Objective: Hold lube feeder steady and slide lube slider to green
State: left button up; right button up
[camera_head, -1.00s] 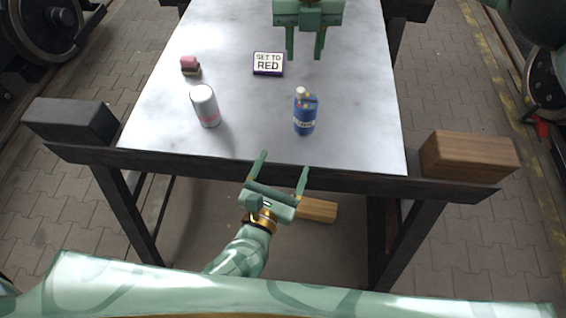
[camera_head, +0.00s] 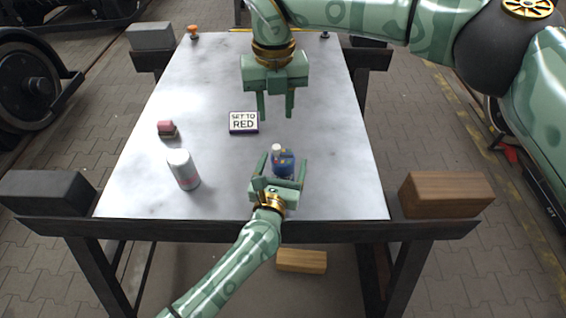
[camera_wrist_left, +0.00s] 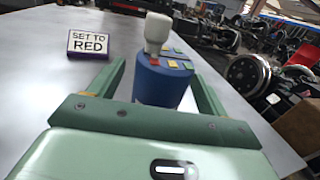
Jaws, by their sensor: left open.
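The lube feeder (camera_head: 284,168) is a blue upright can near the front of the table. It has a pale knob (camera_head: 277,148) on top. I cannot tell which part is the lube slider. My left gripper (camera_head: 283,160) is open, with a finger on each side of the feeder; contact is unclear. My right gripper (camera_head: 276,116) is open and empty, pointing down above the table behind the feeder.
A sign (camera_head: 243,122) reads "SET TO RED". An orange item (camera_head: 193,32) is at the far left corner. The table's (camera_head: 340,185) right side is clear.

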pick_arm(q)
jog(key=shift+w, duration=0.3)
